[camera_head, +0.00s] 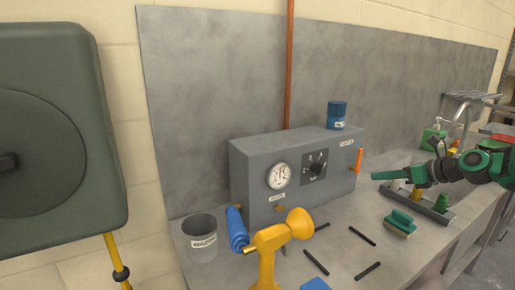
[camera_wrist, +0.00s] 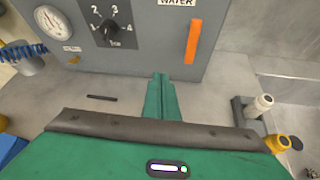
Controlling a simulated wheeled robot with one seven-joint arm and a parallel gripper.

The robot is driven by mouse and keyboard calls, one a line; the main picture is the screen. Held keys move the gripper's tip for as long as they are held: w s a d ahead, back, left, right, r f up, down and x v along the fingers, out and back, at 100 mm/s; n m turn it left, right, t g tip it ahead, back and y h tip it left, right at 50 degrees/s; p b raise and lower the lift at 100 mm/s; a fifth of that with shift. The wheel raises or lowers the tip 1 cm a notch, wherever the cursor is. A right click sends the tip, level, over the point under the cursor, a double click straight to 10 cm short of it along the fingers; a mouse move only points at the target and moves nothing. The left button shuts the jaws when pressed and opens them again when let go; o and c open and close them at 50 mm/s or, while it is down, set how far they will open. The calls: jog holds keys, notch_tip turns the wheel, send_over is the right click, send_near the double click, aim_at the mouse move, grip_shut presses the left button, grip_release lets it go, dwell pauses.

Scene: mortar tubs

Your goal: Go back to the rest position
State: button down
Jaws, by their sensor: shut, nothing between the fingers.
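My gripper (camera_head: 376,176) reaches in from the right in the head view, above the grey bench (camera_head: 330,235). Its green fingers are together and empty; they also show in the wrist view (camera_wrist: 161,78), pointing at the front of the grey control box (camera_head: 300,165). The box carries a round gauge (camera_head: 279,176), a dark selector dial (camera_head: 316,166) and an orange lever (camera_head: 359,160). In the wrist view the orange lever (camera_wrist: 194,41) stands upright, to the right of my fingertips. The fingers appear apart from the box, but the exact gap is hard to tell.
Several dark rods lie on the bench. A green brush (camera_head: 400,222) and a tray (camera_head: 432,208) of bottles sit below my arm. A blue tin (camera_head: 337,115) stands on the box.

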jog(key=s+f+n+g+h, duration=0.2)
jog(key=s+n, duration=0.6)
jog(key=s, duration=0.5)
jog(key=s+a+f+n+g+h, duration=0.1)
jog(key=s+n+g, duration=0.4)
jog(key=s, duration=0.9)
jog(key=s+a+f+n+g+h, duration=0.1)
jog(key=s+f+n+g+h, duration=0.2)
jog(key=s+n, duration=0.8)
jog(key=s+h, duration=0.1)
jog(key=s, duration=0.2)
jog(key=shift+f, duration=0.2)
jog(key=shift+w+a, duration=0.1)
jog(key=shift+w+f, duration=0.25)
jog(key=shift+w, duration=0.35)
